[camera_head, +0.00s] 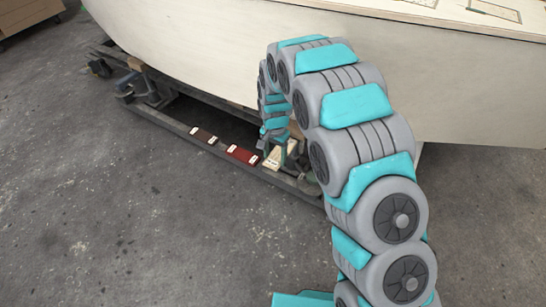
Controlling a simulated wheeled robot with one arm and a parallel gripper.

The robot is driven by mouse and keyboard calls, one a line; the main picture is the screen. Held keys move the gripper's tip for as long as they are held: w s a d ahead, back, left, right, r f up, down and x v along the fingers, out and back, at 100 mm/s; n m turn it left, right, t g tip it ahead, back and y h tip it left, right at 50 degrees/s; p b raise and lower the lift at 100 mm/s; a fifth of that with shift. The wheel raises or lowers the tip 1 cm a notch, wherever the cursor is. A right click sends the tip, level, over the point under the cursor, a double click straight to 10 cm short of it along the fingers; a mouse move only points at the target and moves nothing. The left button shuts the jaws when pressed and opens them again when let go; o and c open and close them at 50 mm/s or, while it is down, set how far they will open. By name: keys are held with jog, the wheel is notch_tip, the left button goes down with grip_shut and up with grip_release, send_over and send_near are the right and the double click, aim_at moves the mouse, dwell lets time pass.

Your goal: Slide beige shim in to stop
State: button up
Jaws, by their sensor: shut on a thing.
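The beige shim (275,159) is at the cradle's lower beam below the hull, at the end of my arm. My gripper (279,147) is small here and partly hidden by my own arm links; it is shut on the beige shim. The right part of the shim's surroundings is covered by my arm. I cannot tell how deep the shim sits or whether it touches a stop.
A red shim (242,155) and a dark brown shim (203,136) with white labels lie along the cradle beam (170,122) to the left. The pale plywood hull (190,45) rises above. Cardboard boxes (28,14) stand far left. The concrete floor in front is clear.

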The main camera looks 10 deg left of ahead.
jog(key=shift+w+d, duration=0.45)
jog(key=shift+w, duration=0.65)
jog(key=shift+w+d, duration=0.5)
jog(key=shift+w, duration=0.6)
jog(key=shift+w+d, duration=0.45)
jog(key=shift+w, duration=0.65)
jog(key=shift+w+d+r, duration=0.1)
jog(key=shift+w+d, duration=0.15)
jog(key=shift+w, duration=0.5)
jog(key=shift+w+d+r, duration=0.1)
jog(key=shift+w+d, duration=0.05)
jog(key=shift+w, duration=0.05)
